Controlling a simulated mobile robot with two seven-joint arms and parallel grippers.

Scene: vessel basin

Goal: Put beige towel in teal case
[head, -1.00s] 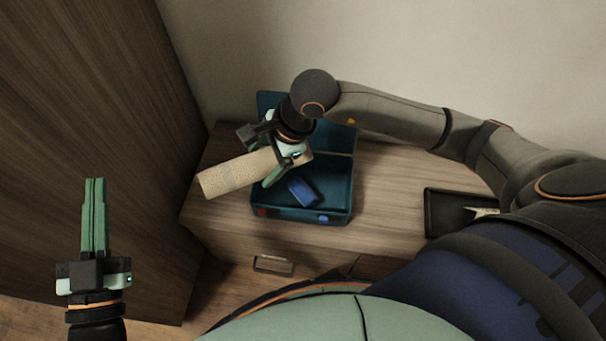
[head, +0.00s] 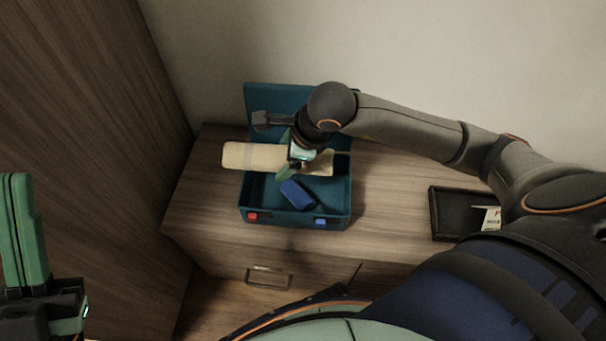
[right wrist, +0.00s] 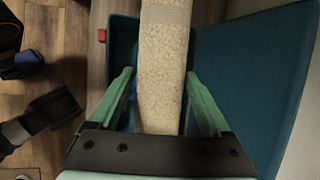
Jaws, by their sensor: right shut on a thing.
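The beige towel (head: 250,157) is rolled long and lies across the opening of the teal case (head: 340,195), its left end sticking out past the case's left side. My right gripper (head: 291,163) is shut on the towel near its right part; the right wrist view shows the towel (right wrist: 163,60) between its two green fingers (right wrist: 160,80). The case stands open on the wooden cabinet, its lid (head: 262,100) raised at the back. My left gripper (head: 22,230) is shut and empty at the left edge, away from the case.
A blue item (head: 297,194) lies inside the case. The case front has a red latch (head: 252,216) and a blue latch (head: 320,221). A black tray (head: 447,215) with a white card (head: 491,218) is to the right. A tall wooden panel (head: 90,120) stands at left.

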